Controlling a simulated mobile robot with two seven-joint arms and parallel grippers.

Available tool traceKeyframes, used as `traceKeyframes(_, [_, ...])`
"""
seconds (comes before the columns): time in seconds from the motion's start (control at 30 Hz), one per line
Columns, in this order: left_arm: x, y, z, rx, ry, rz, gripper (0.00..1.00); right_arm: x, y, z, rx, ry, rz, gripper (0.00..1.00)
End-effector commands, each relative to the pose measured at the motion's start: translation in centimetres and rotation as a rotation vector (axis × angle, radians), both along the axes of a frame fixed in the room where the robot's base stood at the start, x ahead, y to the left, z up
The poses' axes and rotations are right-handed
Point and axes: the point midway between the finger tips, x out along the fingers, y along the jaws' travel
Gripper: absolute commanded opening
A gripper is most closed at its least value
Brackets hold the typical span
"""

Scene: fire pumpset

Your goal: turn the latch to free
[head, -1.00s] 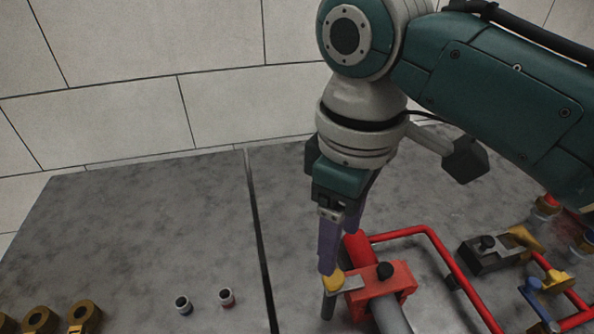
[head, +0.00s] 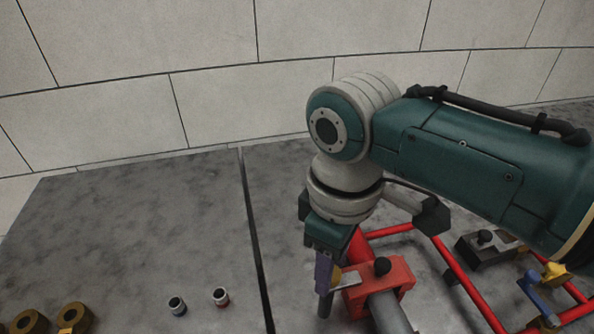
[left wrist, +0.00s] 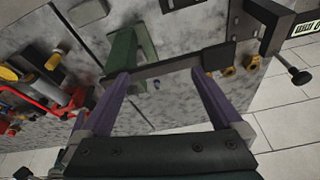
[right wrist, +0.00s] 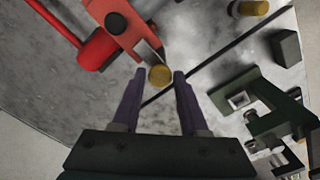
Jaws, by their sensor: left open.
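The latch is a pale lever (head: 347,281) with a yellow knob (head: 336,275) on a red clamp block (head: 392,274) around a grey pipe. My right gripper (head: 324,288) points down at the knob, which it partly covers in the head view. In the right wrist view the knob (right wrist: 159,76) lies between the tips of my right gripper (right wrist: 157,73), with a small gap on each side. The fingers are apart; whether the tips reach down around the knob is unclear. My left gripper (left wrist: 163,74) is open and empty, away from the latch.
Red pipes (head: 455,264) run right of the clamp, with a dark block (head: 486,247) and blue and yellow valve parts (head: 540,290) beyond. Two small caps (head: 221,297) and brass rings (head: 72,318) stand at left. The back left tabletop is clear.

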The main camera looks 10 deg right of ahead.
Motion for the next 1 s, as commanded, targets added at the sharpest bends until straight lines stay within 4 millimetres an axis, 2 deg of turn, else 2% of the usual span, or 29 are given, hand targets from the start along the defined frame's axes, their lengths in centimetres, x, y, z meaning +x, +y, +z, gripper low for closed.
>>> traceKeyframes(0.03, [0.01,-0.05,0.00,-0.002,0.000,0.002,1.00,0.00,0.00,0.01,0.000,0.000,0.000,0.36])
traceKeyframes(0.37, [0.03,-0.19,0.01,-0.007,0.000,0.005,1.00,0.01,-0.01,0.01,0.000,0.000,0.000,0.00])
traceKeyframes(0.77, [0.03,-0.12,0.14,-0.005,0.000,0.004,1.00,0.02,-0.01,0.07,0.000,0.000,0.020,0.00])
traceKeyframes(1.0, [0.03,0.04,0.65,0.001,0.000,-0.001,1.00,0.01,-0.01,0.15,-0.001,0.001,0.132,0.00])
